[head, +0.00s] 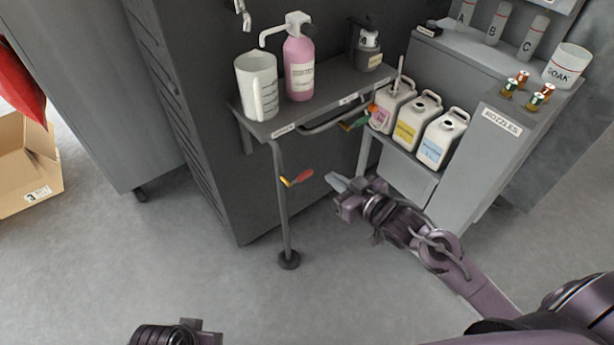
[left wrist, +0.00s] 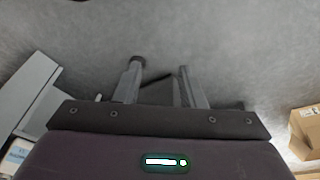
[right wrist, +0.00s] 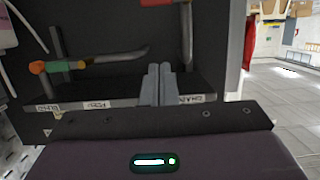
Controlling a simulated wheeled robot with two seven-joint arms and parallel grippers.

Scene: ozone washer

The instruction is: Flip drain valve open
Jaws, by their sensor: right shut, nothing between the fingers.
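The drain valve (head: 297,178) has a red lever on a yellow body, on a thin vertical pipe under the shelf corner labelled like "DRAIN". The lever points right, slightly upward. My right gripper (head: 333,181) is shut and empty, a short way right of the lever tip and apart from it. In the right wrist view its fingers (right wrist: 159,84) are together, and an orange-red lever (right wrist: 187,5) shows at the top edge on the pipe. My left gripper is low at the bottom of the head view; its fingers (left wrist: 162,85) are spread over bare floor, holding nothing.
A second, green-handled valve (head: 354,123) sits under the shelf (head: 330,90), which carries a jug (head: 256,88) and a pink pump bottle (head: 299,70). Several jerrycans (head: 440,138) stand right. The pipe foot (head: 289,260) rests on open floor.

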